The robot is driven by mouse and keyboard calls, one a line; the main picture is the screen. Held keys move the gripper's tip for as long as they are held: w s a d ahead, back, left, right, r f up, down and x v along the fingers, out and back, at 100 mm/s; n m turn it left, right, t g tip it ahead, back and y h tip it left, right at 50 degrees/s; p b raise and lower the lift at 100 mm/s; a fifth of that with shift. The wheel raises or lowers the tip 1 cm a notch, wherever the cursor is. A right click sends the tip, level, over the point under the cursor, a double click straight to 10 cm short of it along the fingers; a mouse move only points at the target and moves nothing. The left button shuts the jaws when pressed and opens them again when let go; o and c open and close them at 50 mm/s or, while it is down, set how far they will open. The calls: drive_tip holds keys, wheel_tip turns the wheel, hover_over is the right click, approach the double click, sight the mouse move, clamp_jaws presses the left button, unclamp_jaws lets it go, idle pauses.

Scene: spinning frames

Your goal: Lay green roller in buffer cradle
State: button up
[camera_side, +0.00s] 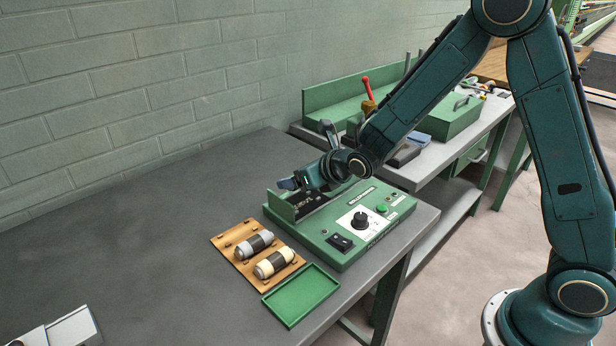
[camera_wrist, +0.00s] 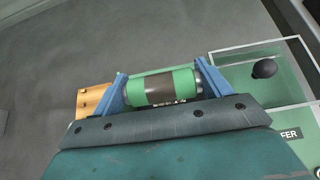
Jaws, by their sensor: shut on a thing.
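My gripper (camera_wrist: 161,74) is shut on the green roller (camera_wrist: 182,80), one blue finger at each end. The roller is green with a dark brown middle band and lies crosswise between the fingers. In the side view my gripper (camera_side: 291,183) is over the left part of the green machine (camera_side: 330,255), and the roller cannot be made out there. In the wrist view a label ending in "FFER" (camera_wrist: 288,135) shows on the machine at right; most of the machine's left part is hidden by my gripper, and I cannot make out the cradle.
A wooden board (camera_side: 228,239) holds a grey roller (camera_side: 247,249) and a cream roller (camera_side: 266,269), each dark-banded. An empty green tray (camera_side: 300,296) lies in front. The machine has a black dial (camera_side: 359,221).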

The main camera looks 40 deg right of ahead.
sight(306, 207)
drive_tip(key=shift+f, duration=2.15)
drive_tip(key=shift+f, duration=0.6)
drive_tip(key=o, duration=1.2)
drive_tip(key=shift+a, duration=0.1)
drive_tip(key=shift+v, duration=0.95)
drive_tip(key=shift+d+v, duration=0.2)
drive_tip(key=shift+v, duration=4.85)
